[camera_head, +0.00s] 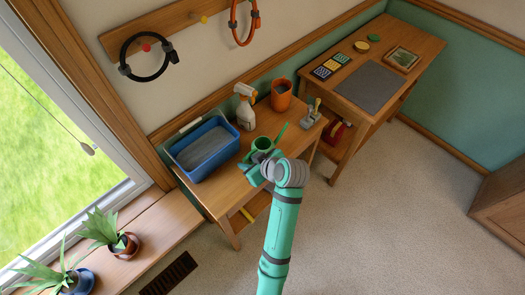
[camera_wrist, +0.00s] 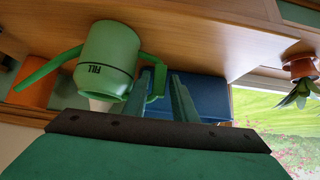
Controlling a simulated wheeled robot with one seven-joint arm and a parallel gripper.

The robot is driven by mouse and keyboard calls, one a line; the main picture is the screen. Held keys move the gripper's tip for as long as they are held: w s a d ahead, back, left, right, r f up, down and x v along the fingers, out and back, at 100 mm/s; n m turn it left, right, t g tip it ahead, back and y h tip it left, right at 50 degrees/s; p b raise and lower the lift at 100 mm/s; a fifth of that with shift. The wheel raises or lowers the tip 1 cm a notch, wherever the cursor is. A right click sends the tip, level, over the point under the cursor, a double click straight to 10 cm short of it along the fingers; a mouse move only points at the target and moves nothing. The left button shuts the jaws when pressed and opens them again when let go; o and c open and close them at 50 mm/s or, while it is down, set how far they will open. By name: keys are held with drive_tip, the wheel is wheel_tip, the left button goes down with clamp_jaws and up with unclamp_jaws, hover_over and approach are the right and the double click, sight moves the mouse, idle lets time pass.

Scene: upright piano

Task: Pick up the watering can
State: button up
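The green watering can (camera_head: 263,144) stands on the wooden table, its spout pointing up and to the right in the head view. In the wrist view, the can (camera_wrist: 108,52) shows dark "FILL" lettering, with its spout at left and its looped handle at right. My gripper (camera_head: 260,164) is at the can's near side. In the wrist view, my gripper's grey-green fingers (camera_wrist: 180,98) are close beside the handle. The handle's lower end is near the fingers, and I cannot tell whether they touch it. The finger gap is not clear.
A blue tub (camera_head: 207,152) stands left of the can. A spray bottle (camera_head: 245,106) and an orange pot (camera_head: 281,95) stand behind it. Small hand tools (camera_head: 311,115) are at right. Another table (camera_head: 414,49) stands further right. Open floor (camera_head: 400,215) lies in front.

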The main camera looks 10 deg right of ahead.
drive_tip(key=x, duration=0.5)
drive_tip(key=shift+w+a+f, duration=0.15)
drive_tip(key=shift+w+f, duration=0.05)
drive_tip(key=shift+w, duration=0.15)
drive_tip(key=shift+s, duration=0.15)
clamp_jaws()
